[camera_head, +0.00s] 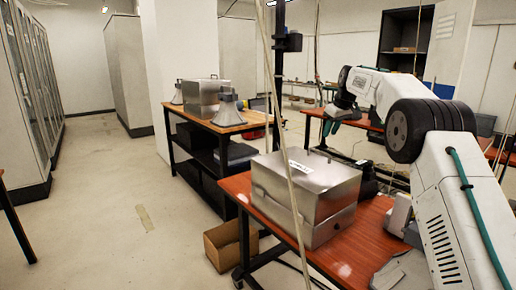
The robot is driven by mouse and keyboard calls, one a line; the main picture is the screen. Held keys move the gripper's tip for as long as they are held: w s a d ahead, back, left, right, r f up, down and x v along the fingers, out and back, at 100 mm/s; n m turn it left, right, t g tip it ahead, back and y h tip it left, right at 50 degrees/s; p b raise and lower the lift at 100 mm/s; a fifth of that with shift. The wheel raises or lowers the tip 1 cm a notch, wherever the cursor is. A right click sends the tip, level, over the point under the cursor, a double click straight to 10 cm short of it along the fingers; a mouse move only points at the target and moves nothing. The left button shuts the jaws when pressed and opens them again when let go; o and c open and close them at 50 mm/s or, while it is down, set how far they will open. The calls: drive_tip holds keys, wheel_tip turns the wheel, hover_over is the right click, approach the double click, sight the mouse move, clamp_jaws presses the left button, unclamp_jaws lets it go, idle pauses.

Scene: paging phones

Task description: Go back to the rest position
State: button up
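My white and black arm rises from the lower right of the head view, bends at a dark elbow joint and reaches back and left. My gripper (328,130) hangs at the far end of the arm, pointing down, in front of a reddish table at the back. It is small and dark here, so I cannot tell whether its fingers are open or shut. I see nothing clearly held in it.
A metal box (305,195) stands on the near red-topped table (345,255), with a dark device (368,178) behind it. Another table (222,126) holds a second metal box (202,98) and horn speakers (228,112). A cardboard box (230,245) sits on the floor. The left aisle is clear.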

drive_tip(key=s+a+r+m, duration=0.1)
drive_tip(key=s+a+r, duration=0.15)
drive_tip(key=s, duration=0.85)
drive_tip(key=s+a+r+m+g+h, duration=0.1)
drive_tip(key=s+r, duration=0.3)
drive_tip(key=s, duration=0.6)
drive_tip(key=s+a+r+m, duration=0.1)
drive_tip(key=s+r, duration=0.2)
drive_tip(key=s, duration=0.8)
drive_tip(key=s+f+m, duration=0.1)
drive_tip(key=s+f, duration=0.4)
drive_tip(key=s, duration=0.5)
drive_tip(key=s+a+f+m+g, duration=0.1)
drive_tip(key=s+f, duration=0.4)
drive_tip(key=s, duration=0.6)
drive_tip(key=s+f+m, duration=0.1)
drive_tip(key=s+f, duration=0.3)
drive_tip(key=s, duration=0.7)
drive_tip(key=shift+s+a+f+h, duration=0.15)
drive_tip(key=shift+s+f+h, duration=0.1)
drive_tip(key=shift+f+h, duration=0.15)
